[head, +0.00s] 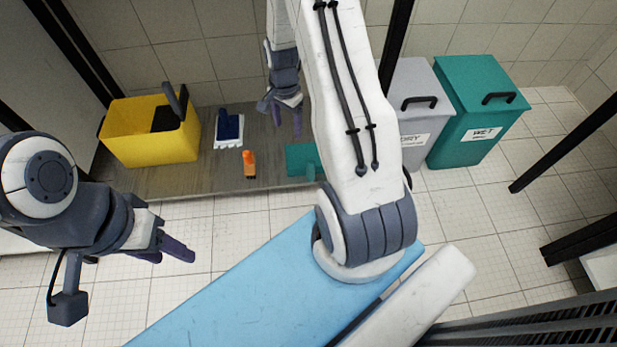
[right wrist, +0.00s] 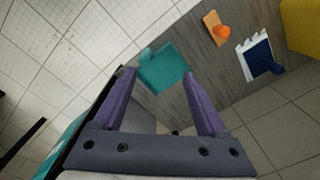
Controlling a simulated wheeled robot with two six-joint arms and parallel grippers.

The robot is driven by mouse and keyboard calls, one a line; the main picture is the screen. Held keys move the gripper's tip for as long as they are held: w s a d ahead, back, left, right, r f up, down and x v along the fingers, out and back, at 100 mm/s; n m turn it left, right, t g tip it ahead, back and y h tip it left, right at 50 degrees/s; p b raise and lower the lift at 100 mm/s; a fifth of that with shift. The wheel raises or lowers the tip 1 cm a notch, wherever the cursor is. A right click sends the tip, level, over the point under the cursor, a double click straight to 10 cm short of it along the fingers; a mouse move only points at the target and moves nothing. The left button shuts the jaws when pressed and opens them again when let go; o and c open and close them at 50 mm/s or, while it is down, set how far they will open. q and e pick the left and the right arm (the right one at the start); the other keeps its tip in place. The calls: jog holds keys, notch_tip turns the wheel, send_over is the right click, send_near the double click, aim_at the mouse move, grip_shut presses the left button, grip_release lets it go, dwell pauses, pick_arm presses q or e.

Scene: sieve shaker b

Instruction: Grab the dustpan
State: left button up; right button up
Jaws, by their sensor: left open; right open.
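The teal dustpan (head: 300,158) lies on the grey-brown board, its short handle toward the front; my right arm partly hides its right side. In the right wrist view the dustpan (right wrist: 165,66) shows beyond and between the fingertips, apart from them. My right gripper (head: 281,110) is open and empty, pointing down above the board, just behind and left of the dustpan in the head view. My left gripper (head: 172,250) is open and empty over the tiled floor at the left, well away from the dustpan.
An orange tool (head: 250,164) and a blue brush with white bristles (head: 229,128) lie left of the dustpan. A yellow bucket (head: 150,152) stands at the left, grey (head: 420,85) and green (head: 480,110) bins at the right. Dark posts stand around.

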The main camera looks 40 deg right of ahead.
aim_at(311, 161)
jog(key=d+f+m+b, duration=0.1)
jog(key=d+f, duration=0.1)
jog(key=f, duration=0.2)
jog(key=s+d+f+m+b, duration=0.1)
jog(key=d+f+b, duration=0.1)
jog(key=f, duration=0.2)
jog(key=d+f+m+b, duration=0.1)
jog(key=d+f, duration=0.2)
jog(key=f, duration=0.1)
jog(key=shift+s+f+m, duration=0.2)
jog(key=shift+s+m, duration=0.1)
jog(key=shift+s, duration=0.1)
jog(key=shift+f+b, duration=0.4)
notch_tip(311, 161, down, 5)
jog(key=b, duration=0.2)
jog(key=shift+s+r+b, duration=0.1)
jog(key=shift+b, duration=0.2)
jog(key=f+b, duration=0.4)
jog(key=f, duration=0.1)
jog(key=shift+s+a, duration=0.1)
jog(key=shift+a, duration=0.1)
pick_arm(q)
notch_tip(311, 161, down, 14)
jog(key=shift+r, duration=0.2)
pick_arm(e)
jog(key=shift+r, duration=0.15)
jog(key=shift+c, duration=0.2)
grip_shut()
